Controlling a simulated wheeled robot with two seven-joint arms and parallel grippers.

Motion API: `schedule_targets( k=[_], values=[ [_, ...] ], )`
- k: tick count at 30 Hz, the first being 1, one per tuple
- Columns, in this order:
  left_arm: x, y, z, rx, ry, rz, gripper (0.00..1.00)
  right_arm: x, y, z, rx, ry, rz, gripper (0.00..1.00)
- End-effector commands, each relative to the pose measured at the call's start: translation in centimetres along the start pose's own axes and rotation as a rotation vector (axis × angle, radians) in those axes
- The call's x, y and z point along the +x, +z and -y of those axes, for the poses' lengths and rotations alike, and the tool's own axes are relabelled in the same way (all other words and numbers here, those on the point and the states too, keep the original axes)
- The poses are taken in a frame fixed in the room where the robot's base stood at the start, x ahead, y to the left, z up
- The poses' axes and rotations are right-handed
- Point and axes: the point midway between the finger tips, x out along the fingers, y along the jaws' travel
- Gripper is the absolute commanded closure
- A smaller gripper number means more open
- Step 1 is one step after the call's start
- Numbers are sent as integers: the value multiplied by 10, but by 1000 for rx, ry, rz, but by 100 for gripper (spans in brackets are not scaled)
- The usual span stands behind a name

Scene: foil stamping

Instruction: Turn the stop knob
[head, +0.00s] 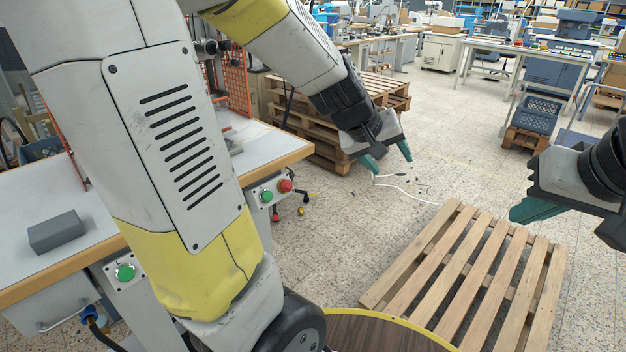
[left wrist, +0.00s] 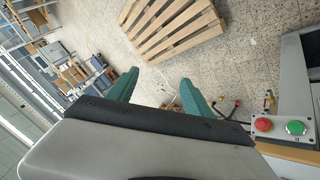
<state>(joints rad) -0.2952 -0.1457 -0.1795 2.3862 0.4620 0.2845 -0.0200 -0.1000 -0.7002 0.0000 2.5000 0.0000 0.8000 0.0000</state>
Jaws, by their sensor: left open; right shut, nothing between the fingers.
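The red stop knob (head: 285,186) sits on a small grey box at the front edge of the workbench (head: 262,163), beside a green button (head: 266,196). In the left wrist view the red knob (left wrist: 263,124) and green button (left wrist: 295,127) show at the right edge. My left gripper (head: 388,158) is open and empty, to the right of the knob and apart from it. Its green fingers also show in the left wrist view (left wrist: 160,90). My right gripper (head: 530,209) is at the far right, shut and empty, far from the knob.
A wooden pallet (head: 448,254) lies on the floor in front. Stacked pallets (head: 330,152) stand behind the bench corner. A grey block (head: 56,231) and another green button (head: 125,272) are at the left. My left arm hides part of the bench.

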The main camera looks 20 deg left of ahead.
Motion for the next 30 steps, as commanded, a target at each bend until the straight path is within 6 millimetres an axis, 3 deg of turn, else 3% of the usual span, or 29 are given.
schedule_targets(
  k=[1, 6, 12, 15, 19, 24, 30],
  values=[
    [27, -5, 4, -50, -25, -6, 41, 0, 0, 0, 0, 0, 0, 100],
    [102, -24, 35, -201, -148, -96, 41, 0, 0, 0, 0, 0, 0, 100],
    [171, -30, 99, -303, -379, -254, 41, 0, 0, 0, 0, 0, 0, 100],
    [192, -29, 137, -314, -515, -355, 41, 0, 0, 0, 0, 0, 0, 100],
    [203, -27, 186, -289, -702, -511, 41, 0, 0, 0, 0, 0, 0, 100],
    [185, -28, 240, -199, -940, -759, 41, 0, 0, 0, 0, 0, 0, 100],
    [150, -31, 262, -73, -1116, -1014, 41, 0, 0, 0, 0, 0, 0, 100]
  ],
)
